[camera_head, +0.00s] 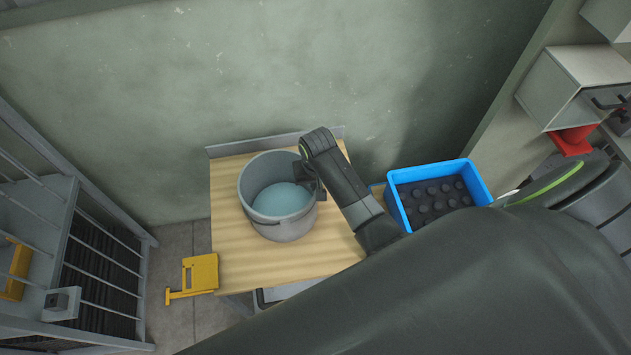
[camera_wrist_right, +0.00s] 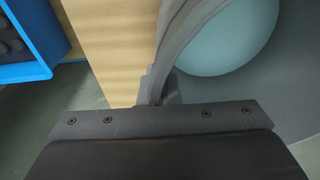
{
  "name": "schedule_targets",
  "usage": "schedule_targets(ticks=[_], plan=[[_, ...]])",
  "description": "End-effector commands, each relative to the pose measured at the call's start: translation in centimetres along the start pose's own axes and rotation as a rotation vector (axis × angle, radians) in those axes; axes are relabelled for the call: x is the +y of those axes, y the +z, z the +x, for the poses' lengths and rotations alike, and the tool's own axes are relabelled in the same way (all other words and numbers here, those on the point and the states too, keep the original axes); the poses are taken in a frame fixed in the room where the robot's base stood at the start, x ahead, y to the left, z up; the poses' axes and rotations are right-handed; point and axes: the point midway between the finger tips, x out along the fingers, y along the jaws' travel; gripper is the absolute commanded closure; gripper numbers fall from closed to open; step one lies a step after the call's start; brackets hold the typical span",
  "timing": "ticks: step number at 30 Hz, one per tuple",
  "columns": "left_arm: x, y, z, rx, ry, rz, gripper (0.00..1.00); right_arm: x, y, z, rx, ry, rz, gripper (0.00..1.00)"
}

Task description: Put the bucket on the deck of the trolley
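The bucket (camera_head: 280,230) is grey, round and upright, with a pale blue surface inside. It is on or just over a light wooden top (camera_head: 235,262) with a raised grey back edge; any small gap beneath it cannot be judged. This top may be the trolley's deck; I cannot tell for sure. My right gripper (camera_head: 310,180) is at the bucket's right rim. In the right wrist view the bucket wall (camera_wrist_right: 172,45) runs between the close-set fingertips (camera_wrist_right: 158,90), so it looks shut on the wall. My left gripper is not in view.
A blue crate (camera_head: 399,203) with dark round-studded contents stands right of the wooden top. A yellow bracket-like piece (camera_head: 200,273) is at its left front. A barred grey rack (camera_head: 100,245) stands at left, a wall (camera_head: 250,70) behind, shelving (camera_head: 560,85) at right.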

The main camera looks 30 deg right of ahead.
Motion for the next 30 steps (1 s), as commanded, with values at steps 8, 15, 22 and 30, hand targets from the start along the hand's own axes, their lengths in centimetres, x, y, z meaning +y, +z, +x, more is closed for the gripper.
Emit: schedule_targets(ticks=[8, 15, 22, 30], plan=[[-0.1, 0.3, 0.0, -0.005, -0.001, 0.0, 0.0, 0.0, 0.0, 0.2, 0.0, 0.0, 0.0, 0.75], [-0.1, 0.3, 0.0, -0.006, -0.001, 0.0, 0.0, 0.0, 0.0, 0.1, 0.0, 0.0, 0.0, 0.75], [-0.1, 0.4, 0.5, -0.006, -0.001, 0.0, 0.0, 0.0, -0.1, -1.5, 0.004, -0.001, 0.0, 0.75], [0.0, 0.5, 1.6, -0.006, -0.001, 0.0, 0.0, 0.0, -0.2, -6.2, 0.008, -0.002, 0.0, 0.75]])
